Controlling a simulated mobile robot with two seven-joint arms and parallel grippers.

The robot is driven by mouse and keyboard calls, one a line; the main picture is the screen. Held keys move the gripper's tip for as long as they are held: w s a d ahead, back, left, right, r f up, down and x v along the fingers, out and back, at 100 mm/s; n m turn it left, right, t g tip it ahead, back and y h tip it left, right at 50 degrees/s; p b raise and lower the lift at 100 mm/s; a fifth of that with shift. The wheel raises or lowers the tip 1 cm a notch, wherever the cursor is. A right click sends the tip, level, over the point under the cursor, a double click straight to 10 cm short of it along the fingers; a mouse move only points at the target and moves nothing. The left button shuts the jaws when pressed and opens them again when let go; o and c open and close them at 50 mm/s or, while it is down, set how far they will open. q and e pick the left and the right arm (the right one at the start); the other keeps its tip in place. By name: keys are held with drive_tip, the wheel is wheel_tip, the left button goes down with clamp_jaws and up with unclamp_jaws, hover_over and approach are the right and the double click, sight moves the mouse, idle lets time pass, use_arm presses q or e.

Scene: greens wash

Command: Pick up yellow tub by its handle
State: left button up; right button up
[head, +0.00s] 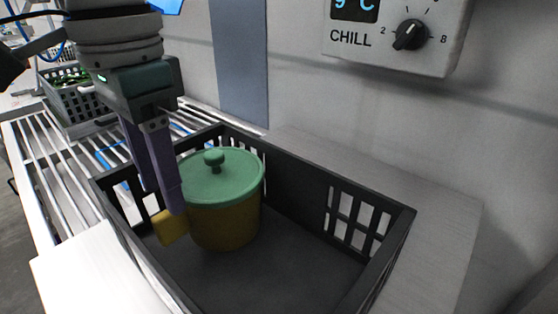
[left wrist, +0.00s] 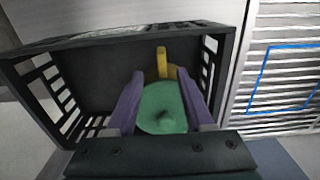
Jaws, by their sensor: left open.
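The yellow tub (head: 225,226) stands upright in a dark crate (head: 300,183), with a green knobbed lid (head: 222,177) on it. Its yellow handle (head: 170,227) sticks out on the left, toward the crate's near left wall. My left gripper (head: 162,205) points down into the crate at the handle side of the tub. In the left wrist view its purple fingers are apart, with the green lid (left wrist: 162,108) and the handle (left wrist: 162,62) showing between them. The fingers partly hide the tub. I cannot tell whether a finger touches the handle. My right gripper is not in view.
The crate's right part is bare. A slatted rack (head: 45,165) lies left of the crate and holds another crate with greens (head: 75,100). A wall stands behind, with a CHILL dial panel (head: 395,35) at upper right.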

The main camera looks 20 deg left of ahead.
sight(229, 228)
use_arm(q)
drive_tip(key=f, duration=0.3)
drive_tip(key=f+b, duration=0.1)
drive_tip(key=f, duration=0.1)
drive_tip(key=shift+w+a+f, duration=0.1)
drive_tip(key=shift+w+f, duration=0.15)
clamp_jaws()
drive_tip(key=shift+r, duration=0.1)
idle(1.1)
